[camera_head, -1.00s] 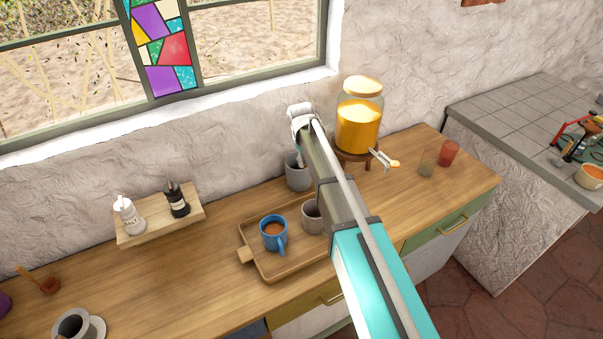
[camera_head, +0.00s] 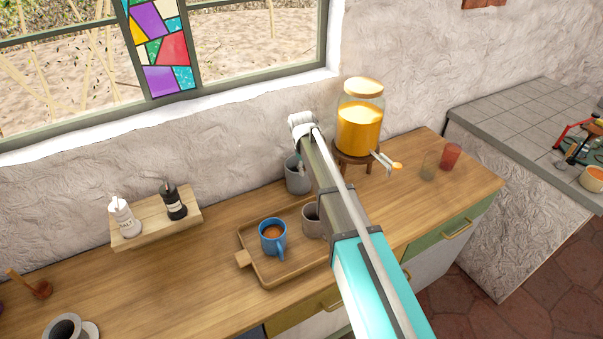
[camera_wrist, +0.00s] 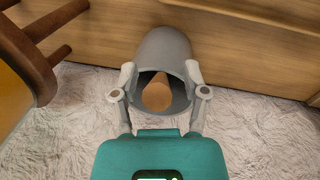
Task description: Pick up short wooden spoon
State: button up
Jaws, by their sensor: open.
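The wooden spoon (camera_wrist: 157,93) stands in a grey cup (camera_wrist: 165,52), its rounded end showing at the mouth of the cup in the wrist view. My gripper (camera_wrist: 160,74) is open, with one finger on each side of the spoon near the cup's rim. I see no finger touching the spoon, and how deep they reach is unclear. In the head view the grey cup (camera_head: 296,178) stands against the wall, left of a yellow jar. My arm hides most of the gripper there, and the spoon cannot be made out.
The yellow jar (camera_head: 358,128) on a wooden stand is close right of the cup. A wooden tray (camera_head: 262,279) with a blue mug (camera_head: 272,237) and a grey mug (camera_head: 311,222) lies in front. A small shelf (camera_head: 135,240) with two bottles is left.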

grip_shut()
jog(key=shift+r, duration=0.2)
dwell(0.4)
notch_tip(320, 180, up, 18)
jog(key=p, duration=1.8)
jog(key=shift+f, duration=0.2)
jog(key=shift+s, duration=0.1)
